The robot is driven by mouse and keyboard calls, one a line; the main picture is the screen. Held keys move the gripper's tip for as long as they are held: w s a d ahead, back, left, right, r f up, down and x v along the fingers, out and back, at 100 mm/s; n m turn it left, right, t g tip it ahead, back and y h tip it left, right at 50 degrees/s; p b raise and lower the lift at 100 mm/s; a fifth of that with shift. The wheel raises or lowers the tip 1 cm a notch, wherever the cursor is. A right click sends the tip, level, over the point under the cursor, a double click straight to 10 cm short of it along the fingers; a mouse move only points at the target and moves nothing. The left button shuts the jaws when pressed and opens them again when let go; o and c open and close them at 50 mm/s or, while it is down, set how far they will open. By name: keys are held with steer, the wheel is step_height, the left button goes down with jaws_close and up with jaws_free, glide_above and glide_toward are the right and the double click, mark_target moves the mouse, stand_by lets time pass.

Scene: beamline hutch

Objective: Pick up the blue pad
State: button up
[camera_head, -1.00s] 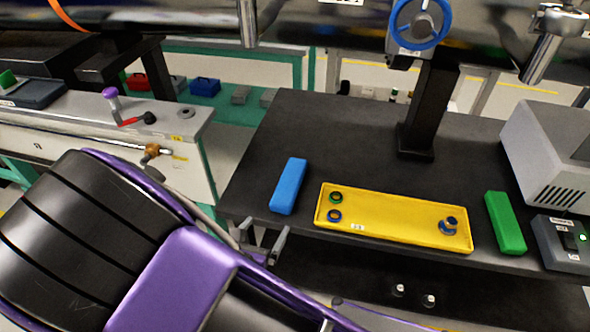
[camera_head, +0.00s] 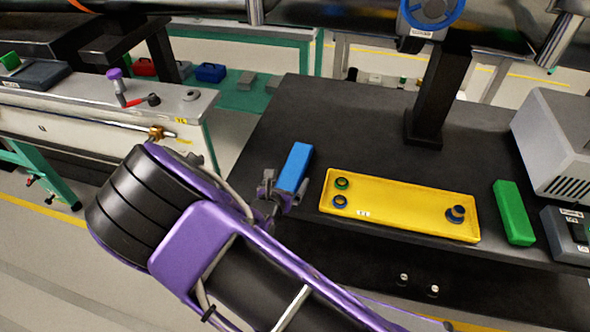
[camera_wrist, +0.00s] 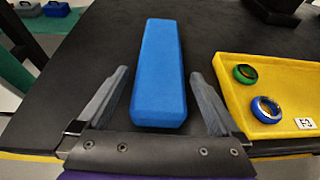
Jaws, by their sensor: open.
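The blue pad (camera_head: 295,166) is a long block lying on the black table, left of the yellow tray. In the wrist view the blue pad (camera_wrist: 159,72) lies lengthwise ahead of my gripper, its near end between the two fingers. My gripper (camera_wrist: 158,92) is open, with one finger on each side of the pad and a visible gap to both. In the head view my gripper (camera_head: 279,190) is at the near end of the pad and partly covers it. I cannot tell its exact height above the table.
The yellow tray (camera_head: 400,222) holds several small rings and knobs, close to the pad's right. A green pad (camera_head: 514,212) lies right of the tray. A black post (camera_head: 437,100) and a grey box (camera_head: 560,140) stand farther back. The table behind the blue pad is clear.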

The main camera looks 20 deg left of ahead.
steer(key=shift+x, duration=0.8)
jaws_close()
